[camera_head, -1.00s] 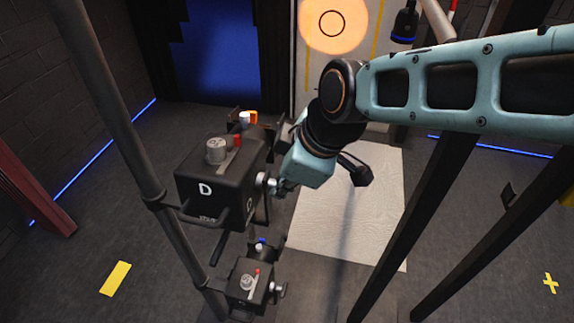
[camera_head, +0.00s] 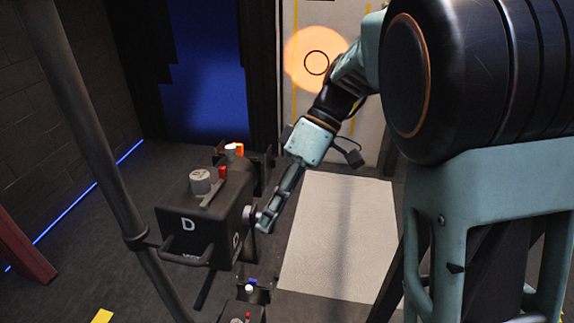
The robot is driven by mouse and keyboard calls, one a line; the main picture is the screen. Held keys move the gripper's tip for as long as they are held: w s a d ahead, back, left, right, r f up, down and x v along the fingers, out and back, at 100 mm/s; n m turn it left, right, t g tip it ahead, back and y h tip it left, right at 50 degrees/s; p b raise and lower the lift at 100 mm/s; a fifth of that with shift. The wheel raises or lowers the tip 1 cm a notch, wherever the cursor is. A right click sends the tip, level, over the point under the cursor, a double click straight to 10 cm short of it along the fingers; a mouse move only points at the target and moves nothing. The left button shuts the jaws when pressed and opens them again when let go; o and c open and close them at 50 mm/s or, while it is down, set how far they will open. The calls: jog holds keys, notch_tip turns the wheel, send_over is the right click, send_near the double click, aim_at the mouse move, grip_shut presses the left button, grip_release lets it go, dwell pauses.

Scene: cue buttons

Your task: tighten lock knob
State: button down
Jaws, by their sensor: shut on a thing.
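The lock knob (camera_head: 249,214) is a small pale metal knob on the right side of the black box marked D (camera_head: 186,234). The box is fixed to a grey upright pole (camera_head: 98,140). My gripper (camera_head: 264,218) reaches down from the upper right with its fingertips at the knob. It is shut on the knob, and the fingers hide part of it. A grey round cap (camera_head: 200,181) and a red piece (camera_head: 222,172) sit on top of the box.
Another unit with a white and orange top (camera_head: 233,150) stands behind. A pale mat (camera_head: 338,235) lies on the floor at right. My arm fills the right side.

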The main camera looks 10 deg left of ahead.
jog(key=g+p, duration=0.1)
jog(key=g, duration=0.2)
jog(key=m+g+y+p, duration=0.1)
jog(key=g+p, duration=0.1)
jog(key=g, duration=0.1)
jog(key=shift+w+d+m+y, duration=0.1)
jog(key=shift+w+m+y, duration=0.05)
jog(key=shift+m+y, duration=0.15)
jog(key=g+p, duration=0.2)
jog(key=shift+m+g+y+p, duration=0.3)
jog(key=shift+m+y+p, duration=0.05)
jog(key=shift+m+y, duration=0.05)
jog(key=shift+f+g+p, duration=0.15)
jog(key=shift+g+p, duration=0.35)
jog(key=shift+p, duration=0.2)
jog(key=shift+f+m+y, duration=0.1)
jog(key=shift+m+y, duration=0.2)
jog(key=c, duration=2)
grip_release()
jog(key=shift+c, duration=0.2)
